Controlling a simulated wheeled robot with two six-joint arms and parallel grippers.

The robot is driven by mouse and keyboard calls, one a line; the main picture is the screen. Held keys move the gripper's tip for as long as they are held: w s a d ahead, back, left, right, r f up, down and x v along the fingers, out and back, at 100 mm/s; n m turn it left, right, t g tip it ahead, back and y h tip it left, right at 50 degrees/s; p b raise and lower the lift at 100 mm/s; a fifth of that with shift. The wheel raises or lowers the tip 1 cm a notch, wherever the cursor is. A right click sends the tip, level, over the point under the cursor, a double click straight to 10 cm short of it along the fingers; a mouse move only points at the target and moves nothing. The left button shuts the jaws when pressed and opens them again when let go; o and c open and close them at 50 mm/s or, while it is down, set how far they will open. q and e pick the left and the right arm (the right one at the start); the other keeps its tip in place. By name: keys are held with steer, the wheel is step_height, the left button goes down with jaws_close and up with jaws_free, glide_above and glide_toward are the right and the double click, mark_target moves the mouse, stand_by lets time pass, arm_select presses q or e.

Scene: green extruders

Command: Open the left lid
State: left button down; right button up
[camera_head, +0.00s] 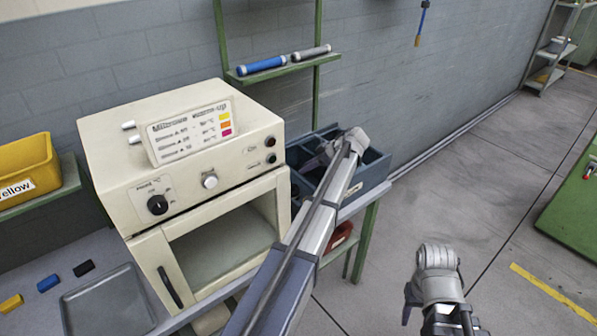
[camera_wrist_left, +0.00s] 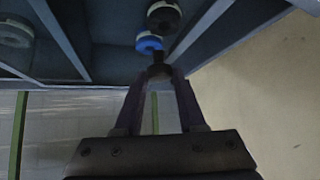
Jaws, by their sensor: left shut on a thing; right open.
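I cannot make out a left lid in either view. A blue round piece (camera_wrist_left: 149,44) and a black and grey round piece (camera_wrist_left: 164,16) are right beyond the fingertips, inside the bin. My right gripper (camera_head: 437,300) hangs empty over the floor at the lower right; its fingers are only partly visible.
A cream oven-like machine (camera_head: 202,205) with a windowed door stands left of the bin. A grey tray (camera_head: 110,305) and small coloured blocks (camera_head: 84,268) lie on the table. A yellow bin (camera_head: 22,170) is at the far left.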

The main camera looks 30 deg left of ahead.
arm_select(q)
steer(key=w+d, duration=0.1)
steer(key=w, duration=0.1)
steer(key=w+d, duration=0.1)
steer(key=w, duration=0.2)
steer(key=w+d, duration=0.1)
steer(key=w, duration=0.1)
steer(key=shift+w+d, duration=0.1)
steer(key=shift+w, duration=0.2)
steer(key=c, duration=0.5)
jaws_free()
steer(key=shift+r, duration=0.1)
steer(key=p+v, duration=0.5)
steer(key=v, duration=0.2)
steer(key=shift+d+r, duration=0.2)
steer(key=shift+d, duration=0.1)
